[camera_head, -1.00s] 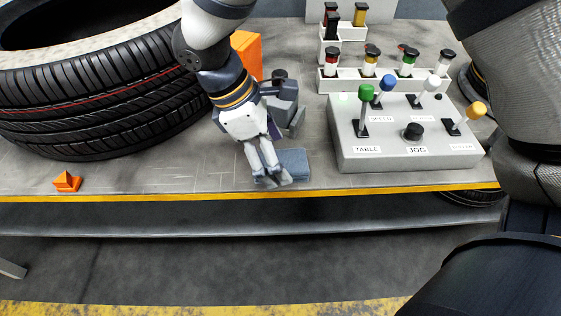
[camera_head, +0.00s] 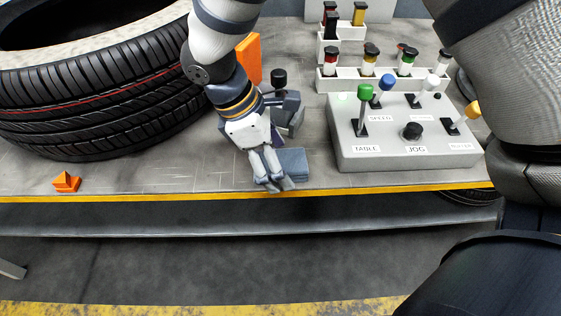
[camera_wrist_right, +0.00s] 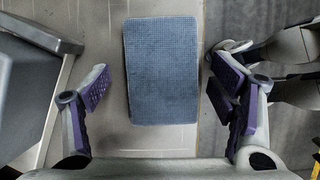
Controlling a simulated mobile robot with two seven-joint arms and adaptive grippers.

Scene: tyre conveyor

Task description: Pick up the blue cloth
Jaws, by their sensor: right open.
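The blue cloth (camera_head: 294,163) lies folded in a flat rectangle on the workbench, close to its yellow front edge. It also shows whole in the right wrist view (camera_wrist_right: 162,70). My right gripper (camera_head: 277,172) is at the left end of the cloth in the head view, pointing down. In the right wrist view the gripper (camera_wrist_right: 161,86) is open, with its purple-padded fingers apart on either side of the cloth and a gap on both sides. It holds nothing. In the head view the gripper hides part of the cloth's left end. My left gripper is not in view.
A dark grey device with a black knob (camera_head: 279,78) stands just behind the cloth. A control box (camera_head: 350,158) with coloured levers is to the right. A large tyre (camera_head: 90,110) and a small orange piece (camera_head: 66,181) are on the left. An orange block (camera_head: 250,58) stands behind my arm.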

